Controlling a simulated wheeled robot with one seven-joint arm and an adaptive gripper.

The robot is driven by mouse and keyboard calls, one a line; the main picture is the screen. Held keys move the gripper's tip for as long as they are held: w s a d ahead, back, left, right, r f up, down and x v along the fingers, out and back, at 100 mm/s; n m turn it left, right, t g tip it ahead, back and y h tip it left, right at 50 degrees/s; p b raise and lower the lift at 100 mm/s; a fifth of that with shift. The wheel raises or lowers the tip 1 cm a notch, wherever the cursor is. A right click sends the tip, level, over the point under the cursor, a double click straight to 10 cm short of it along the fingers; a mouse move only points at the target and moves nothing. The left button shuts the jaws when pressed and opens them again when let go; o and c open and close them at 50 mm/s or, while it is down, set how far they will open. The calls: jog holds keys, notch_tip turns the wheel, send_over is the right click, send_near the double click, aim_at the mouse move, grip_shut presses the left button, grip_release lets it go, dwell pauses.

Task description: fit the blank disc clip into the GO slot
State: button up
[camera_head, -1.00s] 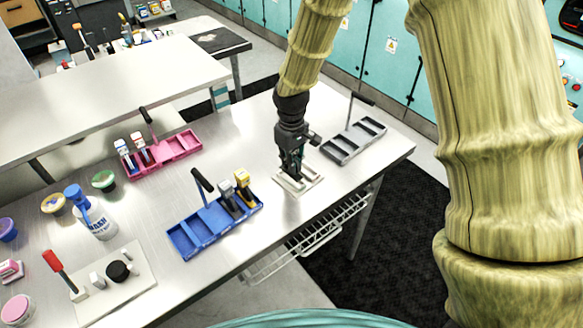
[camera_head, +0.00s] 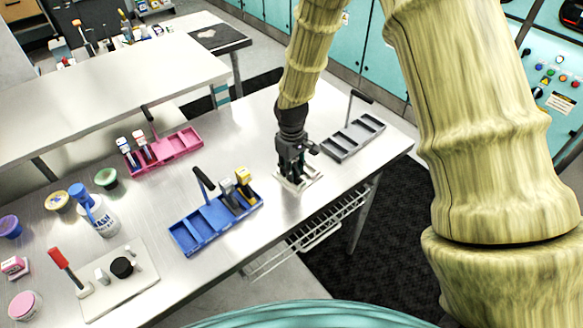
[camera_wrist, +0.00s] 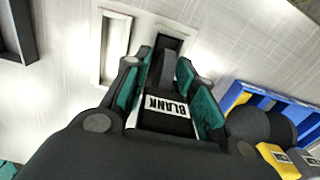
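The blank disc clip (camera_wrist: 168,107) is dark with a white label reading BLANK. It sits between the teal-padded fingers of my gripper (camera_wrist: 165,95), which is shut on it. In the head view my gripper (camera_head: 293,172) points down over a small pale slotted fixture (camera_head: 311,182) near the table's right end. In the wrist view one pale-framed slot (camera_wrist: 113,48) lies empty to the left. A second, darker slot (camera_wrist: 170,43) lies just beyond the clip's far end, partly covered by it. No GO marking is readable, and the clip's lower end is hidden.
A blue tray (camera_head: 184,237) with grey and yellow clips stands left of the fixture. A grey empty tray (camera_head: 352,140) stands behind it to the right. A pink tray (camera_head: 185,143) with clips, a bottle (camera_head: 100,217) and a white board (camera_head: 135,275) are farther left.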

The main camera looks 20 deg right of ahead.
jog(key=shift+r, duration=0.25)
jog(key=shift+r+b, duration=2.2)
jog(key=shift+r, duration=3.75)
jog(key=shift+a, duration=0.1)
